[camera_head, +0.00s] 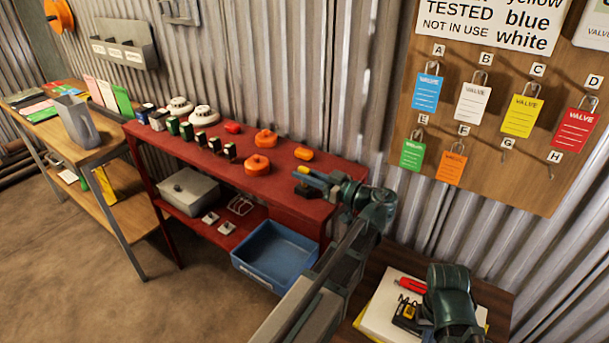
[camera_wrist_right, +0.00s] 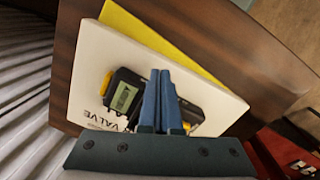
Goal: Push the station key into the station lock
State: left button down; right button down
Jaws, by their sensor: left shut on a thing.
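My left gripper (camera_head: 314,178) reaches over the right end of the red bench. Its blue fingers are shut on a small yellow thing (camera_head: 303,170), which looks like the station key. A small dark block (camera_head: 307,191) on the bench just below the fingers may be the station lock. I cannot tell whether key and block touch, and no slot shows. My right gripper shows in the right wrist view (camera_wrist_right: 164,82) with its blue fingers together and nothing visible between them. It is above a black and yellow meter (camera_wrist_right: 125,97), which also shows in the head view (camera_head: 408,313).
The red bench (camera_head: 225,152) carries orange caps, white detectors and several small blocks. A blue bin (camera_head: 275,254) sits on its lower shelf. A dark table (camera_head: 487,298) holds a white binder (camera_head: 376,310). A pegboard (camera_head: 480,196) with coloured tags hangs behind.

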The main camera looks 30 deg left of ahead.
pick_arm(q)
jog(key=shift+r, duration=0.15)
pick_arm(e)
jog(key=shift+r, duration=0.15)
